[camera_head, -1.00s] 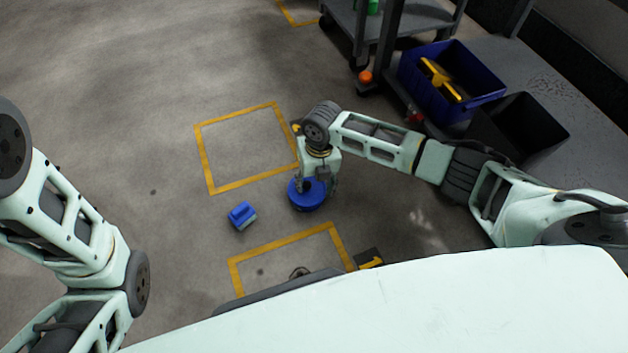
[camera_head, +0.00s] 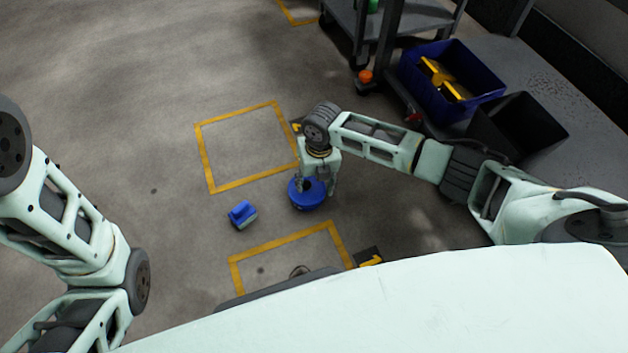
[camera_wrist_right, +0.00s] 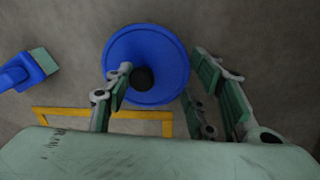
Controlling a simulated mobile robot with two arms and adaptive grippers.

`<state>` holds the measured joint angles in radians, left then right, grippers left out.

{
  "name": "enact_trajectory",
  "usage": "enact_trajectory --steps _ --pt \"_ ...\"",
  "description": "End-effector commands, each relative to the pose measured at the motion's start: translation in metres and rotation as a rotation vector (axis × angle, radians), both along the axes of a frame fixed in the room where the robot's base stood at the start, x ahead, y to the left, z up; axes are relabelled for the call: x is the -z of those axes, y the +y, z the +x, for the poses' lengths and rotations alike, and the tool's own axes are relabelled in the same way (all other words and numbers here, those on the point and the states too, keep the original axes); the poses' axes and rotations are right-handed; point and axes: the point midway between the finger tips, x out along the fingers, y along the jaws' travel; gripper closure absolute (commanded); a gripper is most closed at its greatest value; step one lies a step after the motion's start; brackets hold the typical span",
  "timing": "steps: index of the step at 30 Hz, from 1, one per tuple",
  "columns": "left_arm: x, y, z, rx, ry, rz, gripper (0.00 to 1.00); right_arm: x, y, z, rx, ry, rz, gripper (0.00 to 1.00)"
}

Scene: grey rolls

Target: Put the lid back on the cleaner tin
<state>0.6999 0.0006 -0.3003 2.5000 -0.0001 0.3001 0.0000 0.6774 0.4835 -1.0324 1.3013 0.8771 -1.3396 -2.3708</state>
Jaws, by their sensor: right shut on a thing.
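A round blue lid (camera_head: 307,198) with a black knob is on or just above the floor, seen from above. It also shows in the right wrist view (camera_wrist_right: 160,50). My right gripper (camera_head: 316,188) points down over it and is shut on it. In the right wrist view, one finger overlaps the lid beside the knob and the other finger parts are by the right rim. I cannot tell whether the tin is under the lid; nothing below the lid shows clearly. Only links of my left arm show, at the left; its gripper is out of view.
A blue brush (camera_head: 242,214) lies on the floor left of the lid. Yellow floor frames (camera_head: 210,160) mark squares nearby. A blue crate (camera_head: 480,92) with yellow things and a black bin (camera_head: 525,125) stand at upper right, by a grey cart (camera_head: 345,20). The left floor is clear.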

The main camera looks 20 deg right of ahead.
Motion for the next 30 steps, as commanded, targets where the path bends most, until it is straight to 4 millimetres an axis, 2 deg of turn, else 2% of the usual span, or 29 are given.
enact_trajectory --steps 28,29,30 --pt "-0.0055 0.0001 -0.0001 0.0 0.0 0.0 0.6 0.0005 0.0 -0.0003 0.0 0.0 0.0 0.75" --pt "-0.0055 0.0001 -0.0001 0.0 0.0 0.0 0.6 0.0005 0.0 -0.0003 0.0 0.0 0.0 0.49" --pt "-0.0055 0.0001 -0.0001 0.0 0.0 0.0 0.6 0.0005 0.0 -0.0003 0.0 0.0 0.0 0.45"
